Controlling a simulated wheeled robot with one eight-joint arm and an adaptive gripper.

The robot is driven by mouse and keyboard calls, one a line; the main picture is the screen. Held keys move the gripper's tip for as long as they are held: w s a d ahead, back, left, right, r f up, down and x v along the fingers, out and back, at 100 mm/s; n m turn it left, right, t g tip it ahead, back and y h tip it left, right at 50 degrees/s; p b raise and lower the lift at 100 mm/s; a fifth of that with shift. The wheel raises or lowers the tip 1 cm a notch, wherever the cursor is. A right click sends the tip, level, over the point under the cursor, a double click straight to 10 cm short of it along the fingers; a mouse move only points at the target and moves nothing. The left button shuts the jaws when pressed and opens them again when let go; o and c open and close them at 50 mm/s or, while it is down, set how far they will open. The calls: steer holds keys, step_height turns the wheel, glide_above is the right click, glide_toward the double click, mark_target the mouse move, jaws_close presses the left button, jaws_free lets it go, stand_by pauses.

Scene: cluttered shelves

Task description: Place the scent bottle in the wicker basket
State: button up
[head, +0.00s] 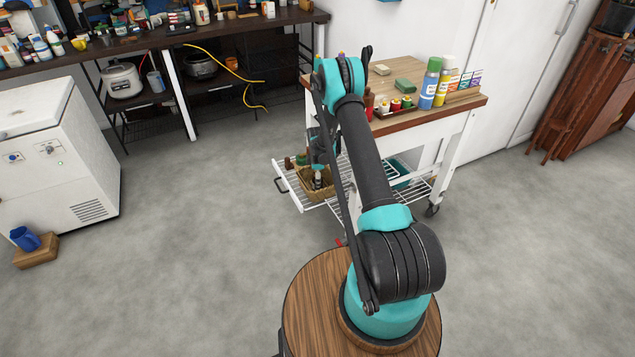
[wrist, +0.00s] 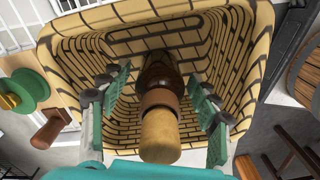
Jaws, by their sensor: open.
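The scent bottle (wrist: 160,74) is dark brown with a brown collar and a pale wooden stopper. In the wrist view it is inside the wicker basket (wrist: 236,50), its stopper toward the camera. My gripper (wrist: 160,100) is open, with one green-padded finger on each side of the bottle; a gap shows on both sides. In the head view the basket (head: 310,190) sits on the pulled-out wire shelf of the cart, and my gripper (head: 318,180) reaches down into it. The bottle cannot be made out there, and its base is hidden in the wrist view.
A green spool (wrist: 28,90) and a wooden-handled item (wrist: 50,130) lie beside the basket. The cart's wooden top (head: 400,75) overhangs nearby, carrying spray cans (head: 430,84) and small goods. Open floor (head: 190,230) lies to the left.

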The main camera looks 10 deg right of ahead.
step_height(320, 180, up, 12)
steer(key=shift+r, duration=0.15)
stand_by(0.6)
steer(key=shift+c, duration=0.2)
stand_by(0.9)
